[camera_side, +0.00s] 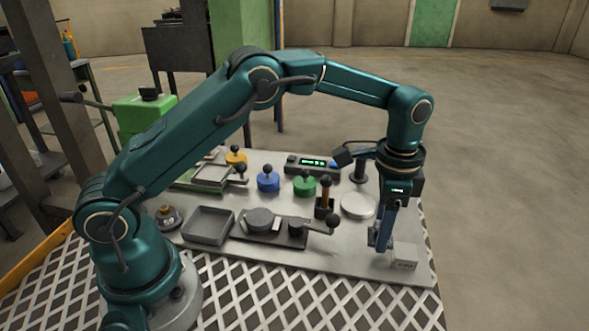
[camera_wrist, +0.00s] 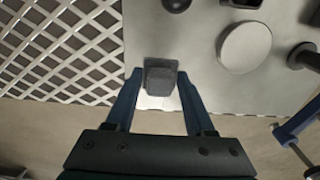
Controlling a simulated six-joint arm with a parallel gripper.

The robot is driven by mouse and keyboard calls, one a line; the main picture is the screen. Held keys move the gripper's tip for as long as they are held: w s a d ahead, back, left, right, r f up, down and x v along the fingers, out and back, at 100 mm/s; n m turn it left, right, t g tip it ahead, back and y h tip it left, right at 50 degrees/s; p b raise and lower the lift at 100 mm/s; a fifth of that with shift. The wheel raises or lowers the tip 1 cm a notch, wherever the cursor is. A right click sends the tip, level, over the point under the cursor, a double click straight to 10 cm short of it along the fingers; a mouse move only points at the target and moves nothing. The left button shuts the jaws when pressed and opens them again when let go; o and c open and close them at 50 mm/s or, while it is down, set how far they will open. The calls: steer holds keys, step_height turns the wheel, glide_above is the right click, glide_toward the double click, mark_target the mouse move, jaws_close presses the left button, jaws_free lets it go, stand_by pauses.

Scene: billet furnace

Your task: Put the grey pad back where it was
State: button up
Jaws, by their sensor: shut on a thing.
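My gripper (camera_side: 379,243) points down at the right front of the steel plate. In the wrist view its two blue fingers (camera_wrist: 159,76) stand on either side of a dark grey block (camera_wrist: 160,74), which looks like the grey pad, and they are shut on it. In the side view the fingers mostly hide this block. A light grey labelled block (camera_side: 405,257) sits on the plate just right of the fingers. I cannot tell whether the held pad touches the plate.
A pale round disc (camera_side: 357,205) lies behind my gripper; it also shows in the wrist view (camera_wrist: 245,47). A black-knobbed lever (camera_side: 333,221), a grey tray (camera_side: 208,225) and blue (camera_side: 268,182) and green (camera_side: 304,185) knobs stand left. White lattice (camera_side: 260,292) lies in front.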

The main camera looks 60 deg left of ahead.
steer(key=shift+f, duration=1.65)
steer(key=shift+f, duration=0.15)
steer(key=o, duration=1.3)
